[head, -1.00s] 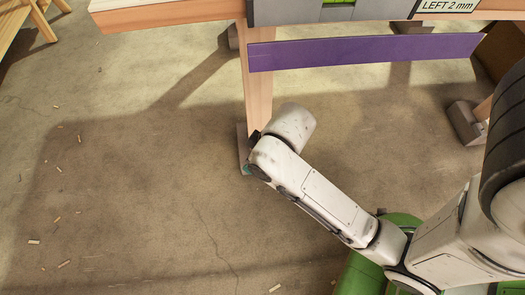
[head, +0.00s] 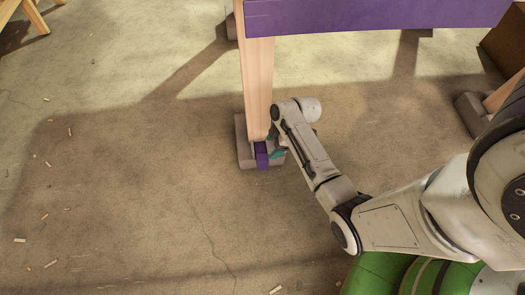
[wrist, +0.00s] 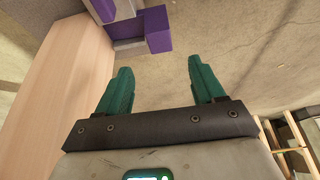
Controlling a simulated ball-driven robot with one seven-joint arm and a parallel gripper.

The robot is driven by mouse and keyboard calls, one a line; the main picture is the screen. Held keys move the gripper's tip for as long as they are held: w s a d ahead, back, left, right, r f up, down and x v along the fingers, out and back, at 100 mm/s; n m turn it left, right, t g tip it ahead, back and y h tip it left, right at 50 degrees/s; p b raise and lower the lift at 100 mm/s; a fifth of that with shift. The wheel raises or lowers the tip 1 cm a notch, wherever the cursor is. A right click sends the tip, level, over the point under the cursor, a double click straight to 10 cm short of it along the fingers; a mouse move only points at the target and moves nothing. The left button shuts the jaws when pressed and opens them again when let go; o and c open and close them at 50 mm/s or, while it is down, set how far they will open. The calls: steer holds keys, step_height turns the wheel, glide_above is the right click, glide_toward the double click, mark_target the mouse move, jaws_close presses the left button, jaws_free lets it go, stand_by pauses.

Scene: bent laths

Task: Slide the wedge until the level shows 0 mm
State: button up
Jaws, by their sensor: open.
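The purple wedge (head: 262,155) sits at the grey foot block (head: 243,150) under the wooden leg (head: 258,90). In the wrist view a purple block end (wrist: 158,30) shows ahead, with more purple (wrist: 122,28) beside the leg (wrist: 60,75). My gripper (head: 278,150) is just right of the wedge, low by the foot. In the wrist view its teal fingers (wrist: 160,68) are apart with nothing between them, and the wedge end lies beyond the tips. The level is out of view.
A purple board (head: 380,14) hangs across the top. Another grey foot (head: 472,112) with a leg stands at the right.

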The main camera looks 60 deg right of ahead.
mark_target(263, 158)
steer(key=b+x, duration=0.5)
steer(key=x, duration=0.6)
steer(key=shift+d+b, duration=0.1)
steer(key=shift+b, duration=0.3)
steer(key=shift+c, duration=0.2)
jaws_close()
